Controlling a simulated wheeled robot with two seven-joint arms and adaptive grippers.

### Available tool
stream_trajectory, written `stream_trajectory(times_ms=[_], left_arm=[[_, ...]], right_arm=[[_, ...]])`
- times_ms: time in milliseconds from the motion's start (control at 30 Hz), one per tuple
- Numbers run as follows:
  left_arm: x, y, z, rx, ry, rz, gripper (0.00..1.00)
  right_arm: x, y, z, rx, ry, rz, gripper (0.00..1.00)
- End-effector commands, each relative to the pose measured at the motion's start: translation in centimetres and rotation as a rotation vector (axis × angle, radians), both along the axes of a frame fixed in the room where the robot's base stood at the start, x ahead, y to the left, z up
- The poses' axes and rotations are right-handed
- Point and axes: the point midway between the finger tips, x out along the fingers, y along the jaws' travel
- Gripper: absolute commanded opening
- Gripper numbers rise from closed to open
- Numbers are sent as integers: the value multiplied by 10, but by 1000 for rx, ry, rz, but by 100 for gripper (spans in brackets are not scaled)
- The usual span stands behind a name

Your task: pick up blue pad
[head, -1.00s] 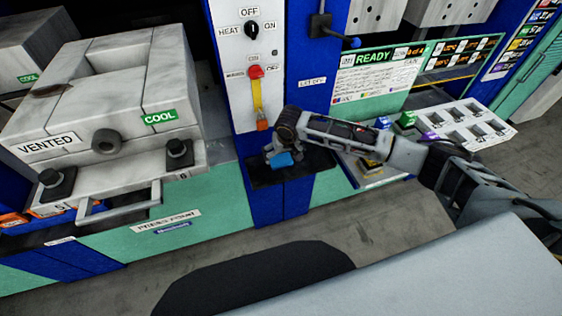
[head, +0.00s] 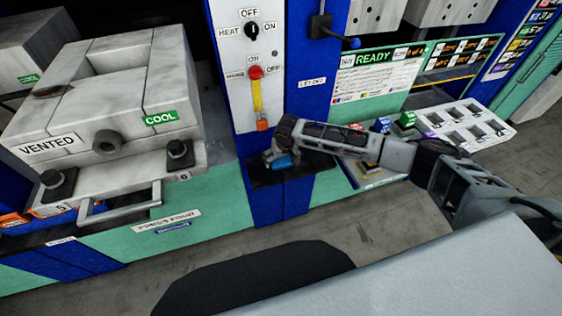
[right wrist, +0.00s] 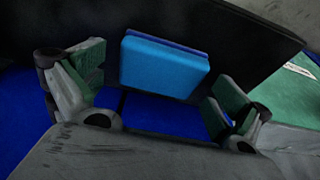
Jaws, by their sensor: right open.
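The blue pad (head: 284,161) lies on a black ledge (head: 262,176) at the foot of the control column, partly hidden by my right gripper (head: 274,157). In the right wrist view the pad (right wrist: 165,66) is a light blue block with a darker blue edge. My right gripper (right wrist: 160,75) is open, with a green-padded finger on each side of the pad. Gaps show between the pad and both fingers. My left gripper is in neither view.
A grey press (head: 100,100) labelled VENTED and COOL stands at the left, its handle (head: 120,205) sticking out. A white tray (head: 468,128) with slots is at the right. Several small coloured blocks, one green (head: 404,121), are near my right forearm.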

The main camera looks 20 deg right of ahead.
Motion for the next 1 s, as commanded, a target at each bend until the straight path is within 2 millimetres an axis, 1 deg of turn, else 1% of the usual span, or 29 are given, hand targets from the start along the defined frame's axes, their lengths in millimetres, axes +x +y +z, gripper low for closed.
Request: stream_trajectory(times_ms=[500,700,767,1000], left_arm=[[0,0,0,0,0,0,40],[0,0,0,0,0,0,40],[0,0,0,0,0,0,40],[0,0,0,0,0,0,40]], right_arm=[[1,0,-1,0,-1,0,100],[1,0,-1,0,-1,0,74],[1,0,-1,0,-1,0,68],[1,0,-1,0,0,0,67]])
